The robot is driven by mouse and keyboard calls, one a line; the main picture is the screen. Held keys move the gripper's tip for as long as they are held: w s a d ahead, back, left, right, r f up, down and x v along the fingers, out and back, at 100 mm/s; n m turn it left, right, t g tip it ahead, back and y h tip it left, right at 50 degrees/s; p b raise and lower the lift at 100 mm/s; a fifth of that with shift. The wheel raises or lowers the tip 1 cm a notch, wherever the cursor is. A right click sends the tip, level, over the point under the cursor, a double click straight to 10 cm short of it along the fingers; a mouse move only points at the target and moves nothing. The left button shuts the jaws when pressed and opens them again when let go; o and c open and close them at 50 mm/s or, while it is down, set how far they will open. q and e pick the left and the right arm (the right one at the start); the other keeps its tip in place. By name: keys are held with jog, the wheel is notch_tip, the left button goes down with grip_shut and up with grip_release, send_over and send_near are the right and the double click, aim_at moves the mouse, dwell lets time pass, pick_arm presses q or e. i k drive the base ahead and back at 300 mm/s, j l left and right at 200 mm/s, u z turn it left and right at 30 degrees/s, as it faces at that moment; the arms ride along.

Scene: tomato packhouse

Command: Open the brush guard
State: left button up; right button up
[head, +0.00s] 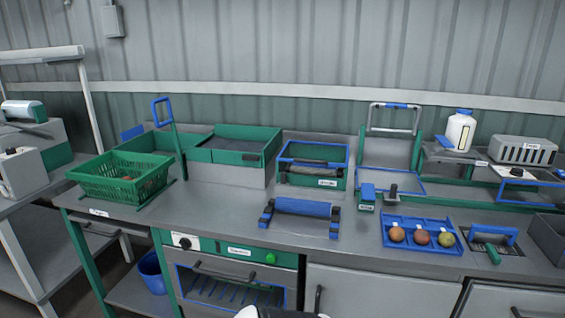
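The likely brush guard is a blue rectangular frame (313,144) on a green-sided unit (310,180) at the middle back of the bench in the head view. The frame lies over the top of the unit, and dark rollers or bars show below its upper edge. The unit has a small white label on its front, too small to read. Whether the frame is latched cannot be told. Neither gripper can be made out. Only a white and black piece, perhaps mine, shows at the bottom edge.
A blue roller on a stand (302,207) stands in front of the unit. A green basket (122,177) and a green-walled tray (233,154) are left. A blue tray (425,249) with three tomatoes and an upright grey handle frame (395,118) are right. Bare bench lies left of the roller.

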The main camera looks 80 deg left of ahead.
aim_at(323, 162)
jog(key=u, duration=2.4)
jog(key=i+j, duration=0.1)
jog(key=i+j+z, duration=0.55)
jog(key=j, duration=0.2)
